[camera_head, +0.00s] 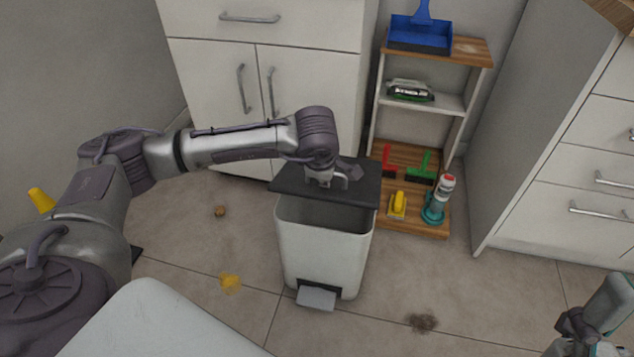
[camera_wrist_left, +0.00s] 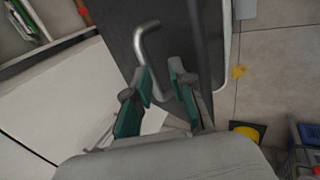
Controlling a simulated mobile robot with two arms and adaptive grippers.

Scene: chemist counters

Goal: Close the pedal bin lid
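The pedal bin (camera_head: 322,250) is a white bin on the floor with a grey pedal (camera_head: 316,298) at its front foot. Its dark lid (camera_head: 360,190) is raised, and the front of the opening shows below it. My left gripper (camera_head: 328,181) is at the lid. In the left wrist view its two teal-padded fingers (camera_wrist_left: 162,75) are apart, with a bent metal handle (camera_wrist_left: 147,42) on the dark lid reaching between them. I cannot tell whether they touch it. My right gripper (camera_head: 577,330) is at the bottom right corner, partly cut off, its fingers unclear.
White cabinets (camera_head: 300,60) stand behind the bin. A small shelf (camera_head: 455,105) with a blue dustpan (camera_head: 420,38), brushes and a bottle (camera_head: 437,200) stands to its right. A dark dirt patch (camera_head: 422,323) and yellow litter (camera_head: 230,282) lie on the open floor.

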